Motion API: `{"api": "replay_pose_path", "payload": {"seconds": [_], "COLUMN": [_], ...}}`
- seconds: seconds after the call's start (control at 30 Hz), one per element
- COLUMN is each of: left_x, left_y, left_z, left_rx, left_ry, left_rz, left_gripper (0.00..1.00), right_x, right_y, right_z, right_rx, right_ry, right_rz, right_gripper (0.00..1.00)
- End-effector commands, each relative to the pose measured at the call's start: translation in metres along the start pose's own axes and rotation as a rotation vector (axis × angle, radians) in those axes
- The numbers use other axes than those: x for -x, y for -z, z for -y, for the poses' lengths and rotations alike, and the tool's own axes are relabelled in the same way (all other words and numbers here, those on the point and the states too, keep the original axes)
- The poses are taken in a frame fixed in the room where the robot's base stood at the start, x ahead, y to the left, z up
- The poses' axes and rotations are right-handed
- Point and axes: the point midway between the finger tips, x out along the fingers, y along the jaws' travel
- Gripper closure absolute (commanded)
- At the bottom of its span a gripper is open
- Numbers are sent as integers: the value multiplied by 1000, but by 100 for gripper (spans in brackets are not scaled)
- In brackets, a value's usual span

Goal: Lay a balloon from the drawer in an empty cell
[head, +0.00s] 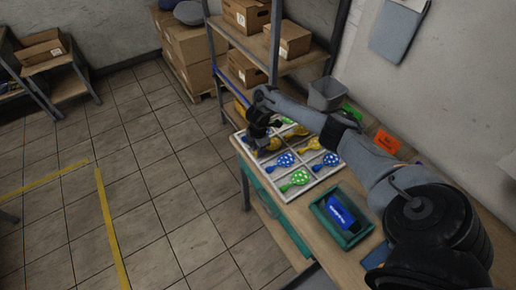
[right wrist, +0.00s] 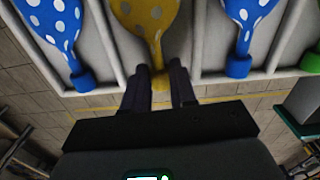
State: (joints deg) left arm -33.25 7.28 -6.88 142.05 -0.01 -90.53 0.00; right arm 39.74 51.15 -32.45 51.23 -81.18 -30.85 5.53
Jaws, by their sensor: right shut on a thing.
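A white divided tray (head: 318,181) on the workbench holds several blue, green and yellow spotted balloons, among them a blue one (head: 285,160) and a green one (head: 299,177). My right gripper (head: 262,151) is at the tray's left edge, pointing down, shut on the neck of a yellow balloon (right wrist: 147,22). In the right wrist view, this balloon is between two cell walls, with a blue balloon (right wrist: 58,30) on one side and another blue balloon (right wrist: 244,20) on the other. Whether it touches the tray floor is unclear. A green drawer front (head: 272,204) is below the bench top. My left gripper is out of view.
A green bin (head: 352,240) with a blue packet (head: 340,213) stands in front of the tray. An orange card (head: 387,141) and a grey container (head: 325,94) are behind. Shelves with cardboard boxes (head: 246,15) rise at the back.

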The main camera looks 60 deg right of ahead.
Motion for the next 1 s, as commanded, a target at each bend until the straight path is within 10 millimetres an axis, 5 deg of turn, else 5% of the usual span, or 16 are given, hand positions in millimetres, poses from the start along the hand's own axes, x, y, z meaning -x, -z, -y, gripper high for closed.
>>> {"api": "replay_pose_path", "payload": {"seconds": [0.33, 0.37, 0.57, 1.0], "left_x": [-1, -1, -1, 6], "left_y": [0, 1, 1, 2], "left_z": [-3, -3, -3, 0], "left_rx": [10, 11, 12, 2], "left_ry": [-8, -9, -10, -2], "left_rz": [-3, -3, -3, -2], "left_gripper": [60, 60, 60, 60], "right_x": [-3, -3, -3, 5], "right_y": [0, 0, 0, 0], "right_z": [0, 0, 0, 0], "right_rx": [0, 0, 0, 0], "right_ry": [0, 0, 0, 0], "right_rz": [0, 0, 0, 0], "right_gripper": [91, 72, 44, 44]}}
